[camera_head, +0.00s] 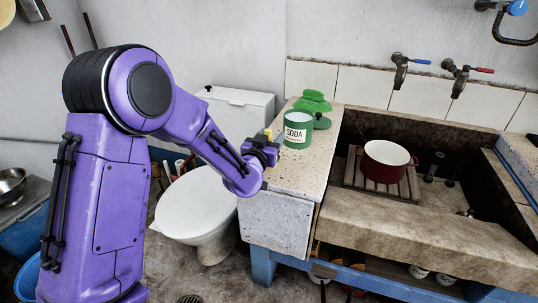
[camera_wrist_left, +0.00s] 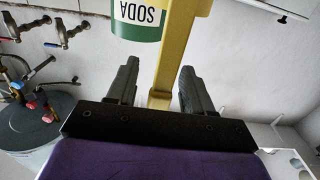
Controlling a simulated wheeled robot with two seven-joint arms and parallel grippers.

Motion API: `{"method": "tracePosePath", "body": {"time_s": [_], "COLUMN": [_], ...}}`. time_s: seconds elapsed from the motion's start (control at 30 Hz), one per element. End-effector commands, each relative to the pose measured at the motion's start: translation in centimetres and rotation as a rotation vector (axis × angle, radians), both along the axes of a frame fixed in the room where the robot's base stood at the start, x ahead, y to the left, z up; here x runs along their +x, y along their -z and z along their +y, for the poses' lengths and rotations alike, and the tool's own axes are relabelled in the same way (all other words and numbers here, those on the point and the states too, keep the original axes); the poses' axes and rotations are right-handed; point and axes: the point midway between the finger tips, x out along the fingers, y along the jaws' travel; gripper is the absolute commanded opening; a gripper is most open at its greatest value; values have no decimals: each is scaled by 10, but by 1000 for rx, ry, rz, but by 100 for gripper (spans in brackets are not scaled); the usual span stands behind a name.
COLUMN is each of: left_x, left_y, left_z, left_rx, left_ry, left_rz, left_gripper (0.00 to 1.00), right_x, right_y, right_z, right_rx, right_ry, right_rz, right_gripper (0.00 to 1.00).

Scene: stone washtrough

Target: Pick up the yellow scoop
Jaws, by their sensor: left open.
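The yellow scoop (camera_head: 268,133) is mostly hidden by my left gripper in the head view, where only a small yellow bit shows beside the green SODA tin. In the left wrist view the long yellow scoop (camera_wrist_left: 166,72) runs down between the two dark fingers, with gaps on both sides. My left gripper (camera_head: 266,147) is open at the front left part of the stone ledge; its fingers also show in the left wrist view (camera_wrist_left: 158,82). My right gripper is not in view.
The green SODA tin (camera_head: 298,130) stands just right of my left gripper, with a green lid (camera_head: 322,122) and a green folded pile (camera_head: 313,102) behind. A red pot (camera_head: 386,163) sits on a slatted rack in the stone trough (camera_head: 430,232). A white toilet (camera_head: 197,205) stands left.

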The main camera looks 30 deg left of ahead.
Motion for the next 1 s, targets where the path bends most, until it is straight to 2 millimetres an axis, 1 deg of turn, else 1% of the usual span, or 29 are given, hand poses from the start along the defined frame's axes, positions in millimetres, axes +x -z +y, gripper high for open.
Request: {"method": "tracePosePath", "body": {"time_s": [0.2, 0.23, 0.27, 0.3, 0.37, 0.4, 0.67, 0.77, 0.87, 0.93, 1.0], "left_x": [2, 2, 2, 2, 2, 2, 2, 2, 2, 2, -10], "left_y": [0, 0, 0, 0, 0, 0, 0, -5, -19, -36, -54], "left_z": [0, 0, 0, 0, 0, 0, 0, 0, 0, 0, -11], "left_rx": [0, 0, 0, 0, 0, 0, 0, -1, 0, 1, 2], "left_ry": [0, 0, 0, 0, 0, 0, 0, 0, -1, 0, 2], "left_rz": [1, 1, 1, 1, 1, 1, 1, 0, -3, -6, -5], "left_gripper": [51, 45, 35, 22, 2, 0, 0, 0, 0, 0, 0], "right_x": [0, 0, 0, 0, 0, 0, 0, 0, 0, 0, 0], "right_y": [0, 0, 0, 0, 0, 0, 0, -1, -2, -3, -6], "right_z": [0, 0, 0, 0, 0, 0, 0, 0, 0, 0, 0], "right_rx": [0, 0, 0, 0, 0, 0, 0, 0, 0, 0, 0], "right_ry": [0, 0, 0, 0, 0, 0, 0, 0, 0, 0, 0], "right_rz": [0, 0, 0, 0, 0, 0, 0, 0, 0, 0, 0], "right_gripper": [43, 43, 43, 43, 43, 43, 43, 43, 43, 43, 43]}}
